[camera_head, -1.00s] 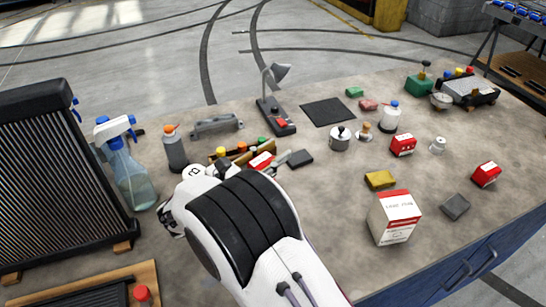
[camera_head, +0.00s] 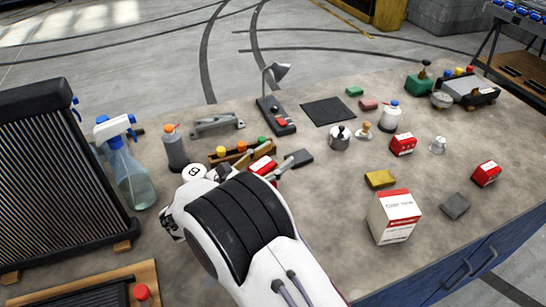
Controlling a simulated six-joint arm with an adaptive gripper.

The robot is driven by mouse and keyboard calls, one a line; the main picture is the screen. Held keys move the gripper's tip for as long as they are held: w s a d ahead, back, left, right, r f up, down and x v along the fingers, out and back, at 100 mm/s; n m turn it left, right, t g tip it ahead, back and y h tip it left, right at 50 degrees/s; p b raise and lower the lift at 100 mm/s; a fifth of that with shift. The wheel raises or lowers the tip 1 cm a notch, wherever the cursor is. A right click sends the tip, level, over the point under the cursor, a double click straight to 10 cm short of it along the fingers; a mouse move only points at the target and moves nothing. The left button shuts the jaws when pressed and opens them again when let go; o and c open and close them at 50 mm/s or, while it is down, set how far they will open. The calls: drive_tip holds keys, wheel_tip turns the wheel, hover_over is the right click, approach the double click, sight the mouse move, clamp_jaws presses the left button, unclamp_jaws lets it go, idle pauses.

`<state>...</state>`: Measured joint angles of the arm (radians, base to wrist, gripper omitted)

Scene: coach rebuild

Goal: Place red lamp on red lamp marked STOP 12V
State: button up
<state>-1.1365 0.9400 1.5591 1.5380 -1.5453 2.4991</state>
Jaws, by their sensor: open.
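A small red round-topped piece (camera_head: 141,292), possibly the red lamp, sits at the wooden-edged board at the lower left. Small red-and-white boxes stand on the bench: one right of centre (camera_head: 403,144), one farther right (camera_head: 486,173), and one (camera_head: 263,166) just beyond my arm. Their lettering is too small to read, so I cannot tell which thing is marked STOP 12V. My gripper (camera_head: 171,222) is open above the bench's left part, between the spray bottle and my arm. Its fingertips are mostly hidden by my wrist, and no held object shows.
A spray bottle (camera_head: 128,170) and a radiator (camera_head: 60,170) stand left of my gripper. A white-and-red carton (camera_head: 394,217) stands right of my arm. The bench's front middle is clear.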

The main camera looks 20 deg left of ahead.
drive_tip(key=shift+r, duration=0.1)
drive_tip(key=shift+s, duration=0.15)
drive_tip(key=v, duration=1.1)
drive_tip(key=shift+s+a, duration=0.2)
drive_tip(key=shift+s, duration=0.1)
idle(0.5)
